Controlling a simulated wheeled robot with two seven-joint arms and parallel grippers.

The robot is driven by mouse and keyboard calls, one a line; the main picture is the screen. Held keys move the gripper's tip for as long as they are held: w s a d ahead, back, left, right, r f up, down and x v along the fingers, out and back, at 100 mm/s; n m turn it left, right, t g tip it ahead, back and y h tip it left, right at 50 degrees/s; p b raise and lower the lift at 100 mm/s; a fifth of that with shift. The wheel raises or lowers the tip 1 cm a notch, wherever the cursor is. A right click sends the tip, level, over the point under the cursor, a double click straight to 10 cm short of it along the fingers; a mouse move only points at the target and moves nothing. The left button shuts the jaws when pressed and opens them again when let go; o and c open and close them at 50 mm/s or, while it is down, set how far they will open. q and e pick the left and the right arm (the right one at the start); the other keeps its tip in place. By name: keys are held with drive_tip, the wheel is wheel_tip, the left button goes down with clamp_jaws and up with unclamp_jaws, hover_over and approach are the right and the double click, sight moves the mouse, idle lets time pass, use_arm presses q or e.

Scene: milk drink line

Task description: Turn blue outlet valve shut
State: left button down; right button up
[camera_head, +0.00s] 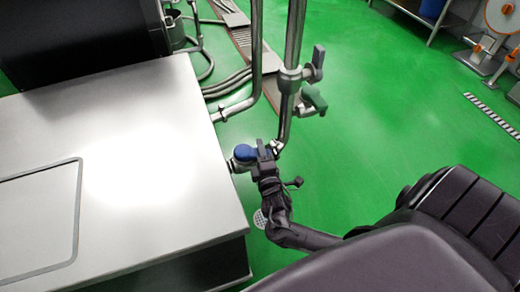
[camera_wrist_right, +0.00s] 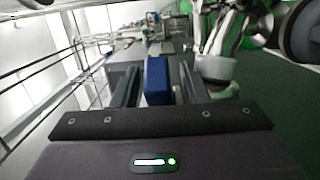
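The blue outlet valve handle (camera_head: 246,152) is at the right side of the steel cabinet, on a short pipe fitting (camera_head: 240,165). My right gripper (camera_head: 264,158) is at the handle, coming from the lower right. In the right wrist view the blue handle (camera_wrist_right: 157,80) stands between the two fingers of my right gripper (camera_wrist_right: 158,88). A narrow gap shows on each side of the handle, so the gripper looks open around it. The fingers hide part of the valve in the head view. My left gripper is not in view.
The steel cabinet top (camera_head: 130,110) fills the left. Open green floor (camera_head: 390,100) lies to the right.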

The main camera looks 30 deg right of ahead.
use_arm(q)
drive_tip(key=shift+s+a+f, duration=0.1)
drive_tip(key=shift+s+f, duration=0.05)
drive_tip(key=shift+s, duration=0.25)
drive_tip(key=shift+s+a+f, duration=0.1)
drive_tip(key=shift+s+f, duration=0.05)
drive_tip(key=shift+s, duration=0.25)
use_arm(e)
drive_tip(key=v, duration=0.7)
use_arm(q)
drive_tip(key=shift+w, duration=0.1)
